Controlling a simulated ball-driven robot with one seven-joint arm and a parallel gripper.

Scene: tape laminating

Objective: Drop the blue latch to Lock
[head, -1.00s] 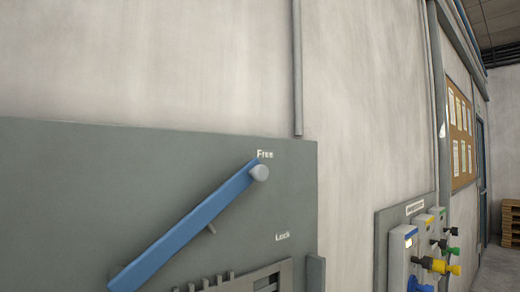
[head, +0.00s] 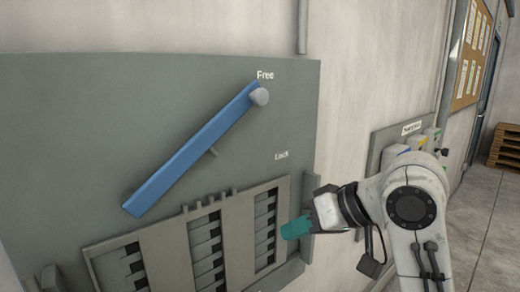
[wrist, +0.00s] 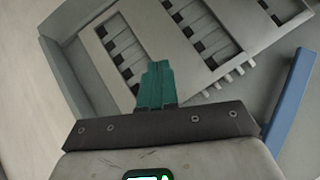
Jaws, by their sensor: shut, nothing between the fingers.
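The blue latch (head: 190,150) is a long bar on the grey panel (head: 120,90) in the head view. It slopes up to the right, and its grey knob (head: 260,96) is just below the "Free" label (head: 265,75). The "Lock" label (head: 281,155) is lower, below the knob. My gripper (head: 286,230), with teal fingers, is shut and empty. It is at the panel's lower right, below the "Lock" label and apart from the latch. In the wrist view my gripper (wrist: 158,68) points at the slotted part, with the blue latch (wrist: 292,100) at right.
A raised slotted frame (head: 185,245) fills the lower panel, close to my fingers. A short grey upright (head: 311,205) stands at the panel's right edge. A second panel with coloured blocks (head: 400,140) is on the wall to the right. Wooden pallets (head: 508,145) stand far right.

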